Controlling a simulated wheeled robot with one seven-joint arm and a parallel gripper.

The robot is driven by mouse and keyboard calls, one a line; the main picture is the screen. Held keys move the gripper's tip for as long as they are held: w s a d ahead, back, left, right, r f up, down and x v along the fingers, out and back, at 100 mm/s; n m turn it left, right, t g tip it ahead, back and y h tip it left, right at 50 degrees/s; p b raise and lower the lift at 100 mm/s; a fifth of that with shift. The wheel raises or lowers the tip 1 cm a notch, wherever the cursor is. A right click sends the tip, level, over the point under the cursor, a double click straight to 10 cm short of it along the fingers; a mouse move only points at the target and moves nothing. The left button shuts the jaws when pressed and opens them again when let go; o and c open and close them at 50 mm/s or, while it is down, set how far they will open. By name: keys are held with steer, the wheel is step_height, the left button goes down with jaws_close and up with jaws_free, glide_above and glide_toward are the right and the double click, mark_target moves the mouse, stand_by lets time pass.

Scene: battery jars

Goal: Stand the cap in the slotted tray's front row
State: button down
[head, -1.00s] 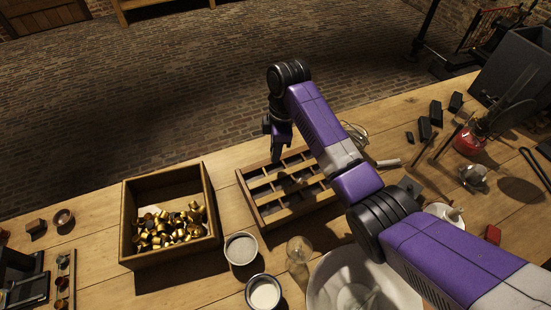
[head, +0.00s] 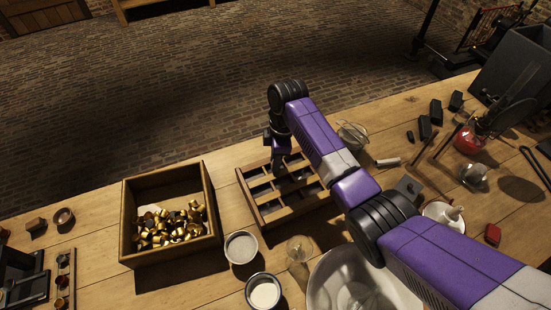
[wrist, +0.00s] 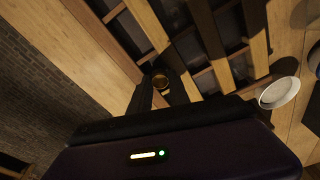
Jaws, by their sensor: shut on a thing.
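My gripper (head: 280,163) points down over the left back part of the slotted tray (head: 289,213) in the head view. In the wrist view my gripper (wrist: 161,88) is shut on a small round gold-brown cap (wrist: 160,79), held between the fingertips. The cap is not discernible in the head view. The wooden tray has several dark compartments between pale slats, and its slats (wrist: 148,22) fill the upper part of the wrist view. Whether the cap touches the tray I cannot tell.
A wooden box (head: 168,254) of gold caps stands left of the tray. A grey-filled cup (head: 241,248), a white-filled cup (head: 264,292), a clear glass (head: 299,250) and a large white bowl (head: 322,292) stand in front. A wire-like item (head: 352,135) lies behind right.

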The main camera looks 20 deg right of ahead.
steer(key=shift+f, duration=0.15)
steer(key=c, duration=1.2)
jaws_free()
steer(key=shift+c, duration=0.2)
step_height(320, 180, up, 13)
steer(key=d, duration=0.1)
steer(key=shift+s+d, duration=0.15)
steer(key=shift+d, duration=0.05)
